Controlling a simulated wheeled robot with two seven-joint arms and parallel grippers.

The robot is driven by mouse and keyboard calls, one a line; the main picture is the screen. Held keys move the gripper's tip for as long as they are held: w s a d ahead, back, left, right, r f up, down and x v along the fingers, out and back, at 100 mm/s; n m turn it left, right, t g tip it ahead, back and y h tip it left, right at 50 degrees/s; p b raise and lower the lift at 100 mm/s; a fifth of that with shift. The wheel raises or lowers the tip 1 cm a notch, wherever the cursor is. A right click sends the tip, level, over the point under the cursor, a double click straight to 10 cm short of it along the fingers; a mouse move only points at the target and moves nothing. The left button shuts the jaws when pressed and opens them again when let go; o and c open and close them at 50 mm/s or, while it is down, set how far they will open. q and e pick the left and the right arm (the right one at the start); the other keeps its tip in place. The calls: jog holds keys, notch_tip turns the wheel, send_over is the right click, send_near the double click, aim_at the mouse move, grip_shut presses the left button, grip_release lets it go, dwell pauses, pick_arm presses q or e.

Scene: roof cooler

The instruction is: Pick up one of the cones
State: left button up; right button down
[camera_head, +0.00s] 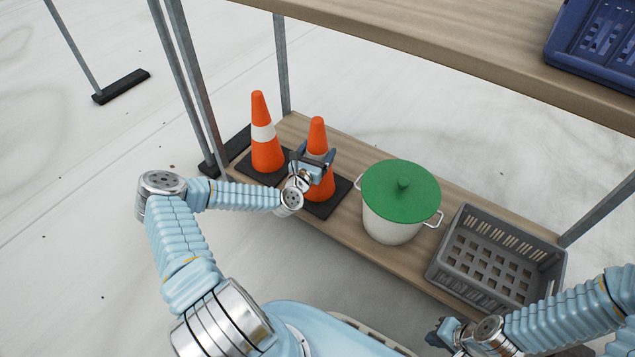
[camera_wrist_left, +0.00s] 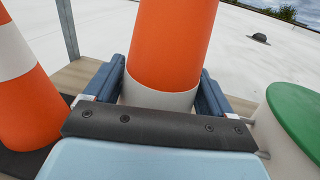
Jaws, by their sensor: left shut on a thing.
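Two orange cones with white bands and black bases stand upright on the lower wooden shelf. The left cone (camera_head: 264,135) stands free; it also shows at the left of the left wrist view (camera_wrist_left: 22,90). My left gripper (camera_head: 318,160) is shut on the right cone (camera_head: 317,130), with its fingers on either side of the cone's body around the white band. In the left wrist view the right cone (camera_wrist_left: 172,45) fills the space between the two blue fingers. My right gripper (camera_head: 447,335) is low at the bottom right, away from the cones; its jaw state is unclear.
A white pot with a green lid (camera_head: 402,190) stands right of the held cone. A grey crate (camera_head: 497,255) is further right. The upper shelf (camera_head: 450,40) overhangs behind, carrying a blue crate (camera_head: 597,45). Metal posts (camera_head: 190,80) stand left of the cones.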

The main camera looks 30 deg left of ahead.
pick_arm(q)
jog(key=c, duration=0.9)
